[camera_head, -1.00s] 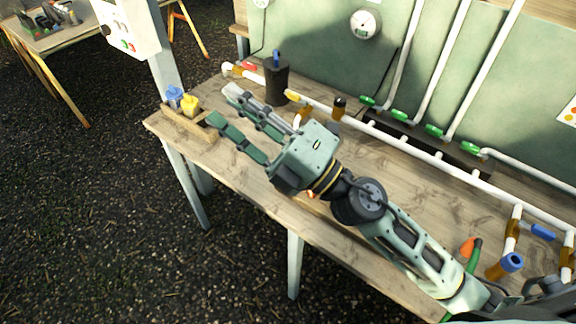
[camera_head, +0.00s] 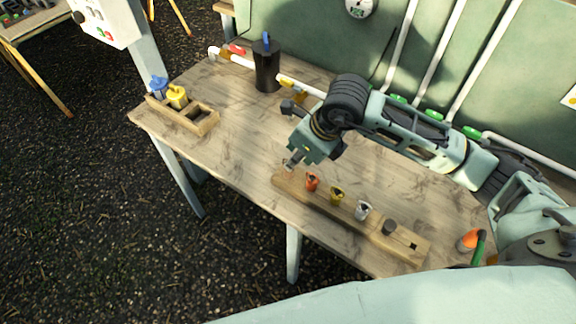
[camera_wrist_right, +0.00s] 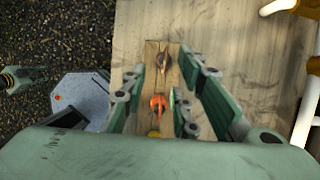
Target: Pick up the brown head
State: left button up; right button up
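A wooden rack (camera_head: 400,244) lies along the front of the bench and holds an orange head (camera_head: 312,182), a yellow head (camera_head: 337,195), a white head (camera_head: 363,210) and a dark grey head (camera_head: 389,227). My right gripper (camera_head: 291,163) points down over the rack's left end. In the right wrist view my right gripper (camera_wrist_right: 165,72) is open, with the brown head (camera_wrist_right: 163,62) between its fingertips and the orange head closer in. Contact cannot be told. The brown head is not discernible in the head view. A green part, likely my left gripper (camera_wrist_right: 32,77), shows small at the left.
A wooden box (camera_head: 206,125) with a blue piece (camera_head: 158,87) and a yellow piece (camera_head: 177,96) stands at the bench's left. A black canister (camera_head: 267,68) and white pipes stand behind. The bench between box and rack is clear.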

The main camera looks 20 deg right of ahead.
jog(key=p+x, duration=0.1)
jog(key=x, duration=0.1)
jog(key=p+x, duration=0.1)
jog(key=x, duration=0.1)
jog(key=shift+w+d+f, duration=0.1)
jog(key=shift+w+f, duration=0.05)
jog(key=shift+w, duration=0.25)
jog(key=shift+w+f+p, duration=0.1)
jog(key=shift+f+p, duration=0.2)
jog(key=shift+f, duration=0.2)
jog(key=c, duration=0.6)
jog(key=shift+c, duration=0.2)
